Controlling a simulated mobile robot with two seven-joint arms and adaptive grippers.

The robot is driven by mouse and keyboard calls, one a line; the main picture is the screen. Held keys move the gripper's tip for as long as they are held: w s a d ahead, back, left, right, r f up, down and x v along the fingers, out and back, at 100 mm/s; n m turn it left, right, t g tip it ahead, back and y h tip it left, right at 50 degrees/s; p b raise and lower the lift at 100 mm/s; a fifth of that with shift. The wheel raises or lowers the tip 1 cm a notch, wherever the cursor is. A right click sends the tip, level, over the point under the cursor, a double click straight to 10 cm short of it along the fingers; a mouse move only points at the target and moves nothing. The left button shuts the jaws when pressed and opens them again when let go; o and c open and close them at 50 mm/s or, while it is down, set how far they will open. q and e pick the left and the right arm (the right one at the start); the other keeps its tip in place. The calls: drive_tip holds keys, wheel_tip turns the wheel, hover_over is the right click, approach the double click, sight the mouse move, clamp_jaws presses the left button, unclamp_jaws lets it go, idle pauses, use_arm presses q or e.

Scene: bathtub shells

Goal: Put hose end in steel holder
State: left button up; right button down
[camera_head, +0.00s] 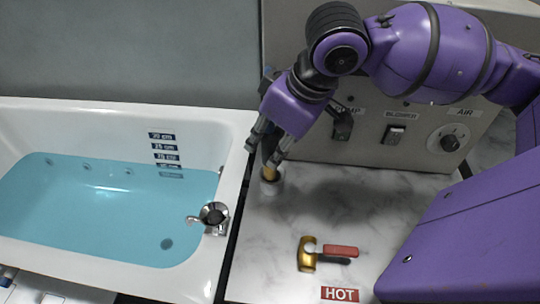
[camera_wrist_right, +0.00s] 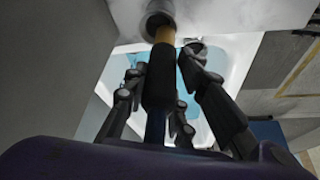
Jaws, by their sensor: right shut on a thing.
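My right gripper (camera_head: 264,152) points down at the counter's left edge, next to the tub, and is shut on the hose end. In the wrist view the hose end (camera_wrist_right: 158,82) has a black grip between the fingers and a brass tip (camera_wrist_right: 165,35). The brass tip also shows below the fingers in the head view (camera_head: 269,173). The steel holder (camera_head: 271,187) is a short round cup right under the tip; its ring shows in the wrist view (camera_wrist_right: 155,22). The tip meets the holder's mouth; how deep it sits I cannot tell. My left gripper is not in view.
A grey control panel (camera_head: 375,145) with switches and a knob stands behind. A brass valve with a red handle (camera_head: 340,250) and a HOT label (camera_head: 339,294) are in front.

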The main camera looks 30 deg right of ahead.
drive_tip(key=shift+w+d+f, duration=0.25)
drive_tip(key=shift+f, duration=0.2)
drive_tip(key=f, duration=0.4)
drive_tip(key=shift+w+d+b, duration=0.2)
drive_tip(key=shift+d+b, duration=0.05)
drive_tip(key=shift+b, duration=0.1)
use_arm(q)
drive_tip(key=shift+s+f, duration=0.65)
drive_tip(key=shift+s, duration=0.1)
use_arm(e)
drive_tip(key=shift+r, duration=0.15)
drive_tip(key=c, duration=1.5)
unclamp_jaws()
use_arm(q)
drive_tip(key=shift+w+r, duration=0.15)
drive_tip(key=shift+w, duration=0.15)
use_arm(e)
drive_tip(key=shift+o, duration=0.2)
